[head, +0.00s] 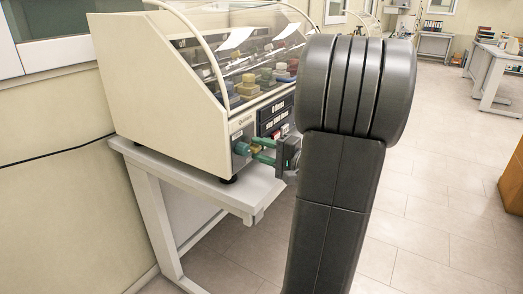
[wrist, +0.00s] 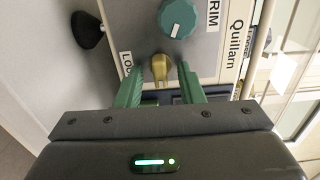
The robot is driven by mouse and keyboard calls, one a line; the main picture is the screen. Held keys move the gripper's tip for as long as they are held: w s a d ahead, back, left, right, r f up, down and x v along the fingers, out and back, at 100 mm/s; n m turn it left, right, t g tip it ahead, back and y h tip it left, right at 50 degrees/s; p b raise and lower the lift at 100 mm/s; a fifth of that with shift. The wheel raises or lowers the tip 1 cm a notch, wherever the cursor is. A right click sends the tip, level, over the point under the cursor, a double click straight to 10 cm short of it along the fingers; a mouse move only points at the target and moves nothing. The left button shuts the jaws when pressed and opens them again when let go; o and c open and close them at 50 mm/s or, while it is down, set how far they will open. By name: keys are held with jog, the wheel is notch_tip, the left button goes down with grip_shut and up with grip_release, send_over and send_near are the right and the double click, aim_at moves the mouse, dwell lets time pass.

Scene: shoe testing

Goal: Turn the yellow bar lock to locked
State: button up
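The yellow bar lock (wrist: 160,67) is a small brass-yellow handle on the machine's front panel. In the wrist view it sits between the green fingertips of my gripper (wrist: 159,72), its bar pointing roughly toward the gripper. My gripper is open, with a gap visible on each side of the bar. A label starting "LOC" (wrist: 126,63) shows left of the lock, partly covered by the left finger. In the head view the lock (head: 256,149) is small, between the green fingers of my gripper (head: 258,151); my dark arm hides part of the panel.
A teal dial (wrist: 178,17) is above the lock in the wrist view, near a "TRIM" label. The cream machine (head: 165,95) with a clear cover stands on a white table (head: 190,175). A black foot (wrist: 87,29) shows at left. Open floor lies to the right.

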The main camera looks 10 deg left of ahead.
jog(key=v, duration=1.3)
jog(key=shift+d, duration=0.35)
jog(key=shift+s, duration=0.1)
jog(key=x, duration=1.3)
jog(key=shift+a, duration=0.4)
